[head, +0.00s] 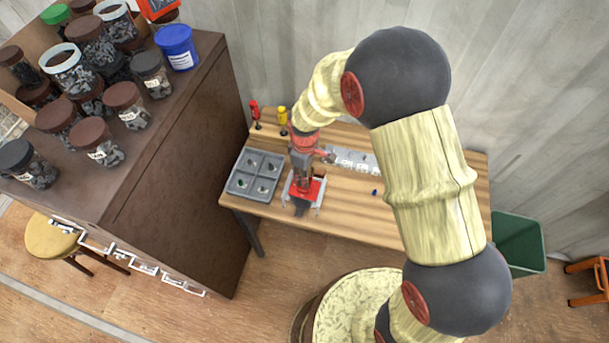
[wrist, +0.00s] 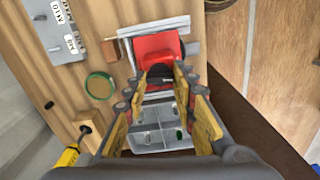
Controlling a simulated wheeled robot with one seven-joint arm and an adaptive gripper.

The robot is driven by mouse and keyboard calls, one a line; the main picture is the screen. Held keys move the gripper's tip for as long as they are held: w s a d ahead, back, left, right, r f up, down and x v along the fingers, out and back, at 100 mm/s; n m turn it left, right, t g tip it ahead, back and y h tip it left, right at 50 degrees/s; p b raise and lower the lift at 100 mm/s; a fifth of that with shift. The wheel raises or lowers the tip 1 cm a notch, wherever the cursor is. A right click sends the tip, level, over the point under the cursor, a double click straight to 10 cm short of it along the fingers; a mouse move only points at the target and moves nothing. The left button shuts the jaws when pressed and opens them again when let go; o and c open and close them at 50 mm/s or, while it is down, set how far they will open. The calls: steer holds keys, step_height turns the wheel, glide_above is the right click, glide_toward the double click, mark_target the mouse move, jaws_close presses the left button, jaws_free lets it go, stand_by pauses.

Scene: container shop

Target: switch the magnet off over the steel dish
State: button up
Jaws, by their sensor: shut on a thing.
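The red magnet (head: 307,189) is low over a pale rectangular metal dish (head: 318,205) at the front left of the workbench. In the wrist view the red magnet body (wrist: 158,46) covers most of the dish, whose rim (wrist: 128,62) shows around it. My gripper (head: 301,180) is directly above the magnet. In the wrist view my gripper's fingertips (wrist: 164,72) are shut on a dark part at the magnet's near side. The switch's position, the magnet's underside and most of the dish's inside are hidden. I cannot tell whether the magnet touches the dish.
A grey compartment tray (head: 256,174) with small parts stands left of the dish. Red (head: 255,112) and yellow (head: 283,117) screwdrivers stand behind. A labelled plate (head: 352,160) lies right of my gripper. A green-rimmed round item (wrist: 100,86) and wooden block (wrist: 110,50) are near the dish.

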steer(key=m+b, duration=0.1)
steer(key=m, duration=0.3)
steer(key=m+b, duration=0.1)
steer(key=m, duration=0.3)
steer(key=m+b, duration=0.1)
steer(key=m, duration=0.3)
steer(key=shift+m+b, duration=0.3)
steer(key=shift+m, duration=1.8)
steer(key=o, duration=1.2)
steer(key=shift+c, duration=0.2)
